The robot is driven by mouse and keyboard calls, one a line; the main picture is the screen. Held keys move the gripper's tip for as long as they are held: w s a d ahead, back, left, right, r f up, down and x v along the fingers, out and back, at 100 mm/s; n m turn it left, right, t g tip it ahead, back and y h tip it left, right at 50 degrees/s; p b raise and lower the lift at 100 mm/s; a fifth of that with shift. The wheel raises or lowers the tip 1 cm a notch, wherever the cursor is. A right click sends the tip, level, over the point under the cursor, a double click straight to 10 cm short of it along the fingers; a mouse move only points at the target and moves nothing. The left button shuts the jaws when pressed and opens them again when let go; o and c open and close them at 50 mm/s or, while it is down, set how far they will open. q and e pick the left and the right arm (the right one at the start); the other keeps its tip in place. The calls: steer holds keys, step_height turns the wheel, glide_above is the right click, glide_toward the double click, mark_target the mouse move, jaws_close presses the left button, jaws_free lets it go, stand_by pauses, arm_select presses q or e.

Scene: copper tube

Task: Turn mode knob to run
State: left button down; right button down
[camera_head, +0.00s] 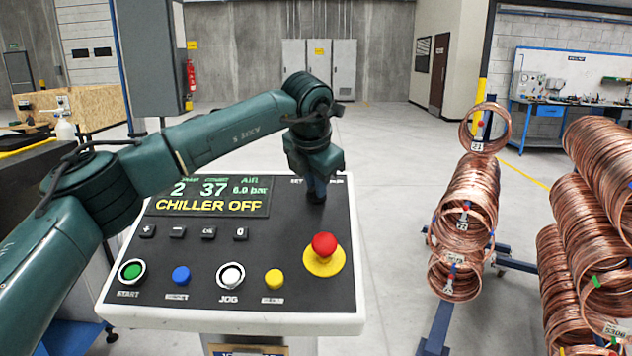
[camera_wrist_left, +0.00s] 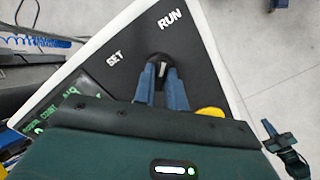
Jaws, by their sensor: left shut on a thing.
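The black mode knob (camera_wrist_left: 160,60) with a pale mark sits on the control panel between the labels SET (camera_wrist_left: 115,58) and RUN (camera_wrist_left: 169,18) in the left wrist view. The mark's exact heading is hard to read. My left gripper (camera_wrist_left: 162,82) is shut on the knob, one blue finger on each side. In the head view my left gripper (camera_head: 316,194) reaches down to the upper right of the control panel (camera_head: 205,250) and hides the knob. My right gripper is in neither view.
A red emergency stop button (camera_head: 324,245) on a yellow base is just below my left gripper. A row of buttons, including green START (camera_head: 132,271), lines the panel's front. The display (camera_head: 207,197) reads CHILLER OFF. Copper coils (camera_head: 465,205) stand to the right.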

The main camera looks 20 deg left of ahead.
arm_select(q)
steer(key=c, duration=1.4)
jaws_free()
steer(key=shift+c, duration=0.2)
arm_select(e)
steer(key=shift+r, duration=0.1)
arm_select(q)
steer(key=shift+s+r, duration=0.1)
steer(key=shift+r, duration=0.15)
steer(key=a+b+v, duration=0.1)
steer(key=b+v, duration=0.1)
steer(key=v, duration=1)
steer(key=shift+d+r, duration=0.35)
steer(key=shift+d, duration=0.2)
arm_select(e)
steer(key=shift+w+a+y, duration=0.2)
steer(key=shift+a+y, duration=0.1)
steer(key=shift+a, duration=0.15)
arm_select(q)
steer(key=shift+s+f, duration=0.1)
steer(key=shift+s, duration=0.1)
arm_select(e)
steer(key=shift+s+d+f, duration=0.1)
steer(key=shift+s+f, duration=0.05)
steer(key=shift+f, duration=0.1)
